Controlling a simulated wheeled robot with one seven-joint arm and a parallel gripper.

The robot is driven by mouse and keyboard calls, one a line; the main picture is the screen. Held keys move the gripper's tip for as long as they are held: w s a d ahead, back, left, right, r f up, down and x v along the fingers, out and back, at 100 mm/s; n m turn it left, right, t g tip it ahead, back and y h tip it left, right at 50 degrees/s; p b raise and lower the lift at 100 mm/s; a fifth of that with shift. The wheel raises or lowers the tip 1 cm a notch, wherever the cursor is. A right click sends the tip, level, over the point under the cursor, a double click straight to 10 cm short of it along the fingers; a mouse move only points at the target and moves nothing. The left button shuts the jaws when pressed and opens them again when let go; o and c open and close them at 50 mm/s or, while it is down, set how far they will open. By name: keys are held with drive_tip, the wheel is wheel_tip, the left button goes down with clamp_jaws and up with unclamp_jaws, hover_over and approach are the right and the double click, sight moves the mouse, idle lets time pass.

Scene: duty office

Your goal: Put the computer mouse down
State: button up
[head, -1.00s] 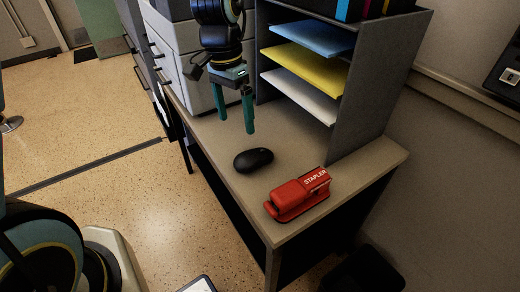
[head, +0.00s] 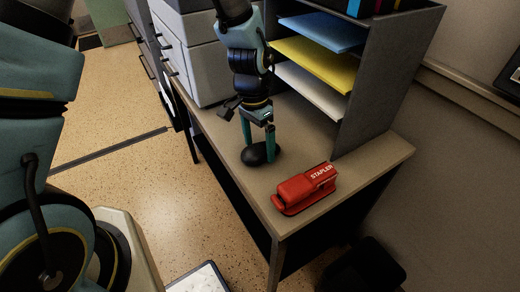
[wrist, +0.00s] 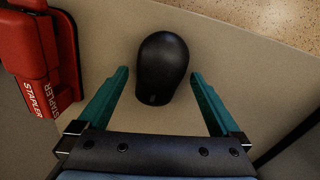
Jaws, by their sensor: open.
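The black computer mouse (head: 259,155) lies on the desk top (head: 228,143), left of the red stapler. In the wrist view the mouse (wrist: 162,66) sits at the top middle, between and partly beyond the fingertips. My gripper (head: 258,152) is lowered over the mouse, its green fingers on either side. In the wrist view my gripper (wrist: 160,82) is open, with a gap between each finger and the mouse. The mouse rests flat on the desk.
The red stapler (head: 305,190) lies near the desk's front edge, close to the mouse. A grey shelf unit (head: 375,90) with blue, yellow and white papers stands behind. A grey drawer cabinet (head: 192,60) is at the back left.

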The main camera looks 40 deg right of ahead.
drive_tip(key=shift+f, duration=0.3)
drive_tip(key=shift+c, duration=0.2)
drive_tip(key=c, duration=1.4)
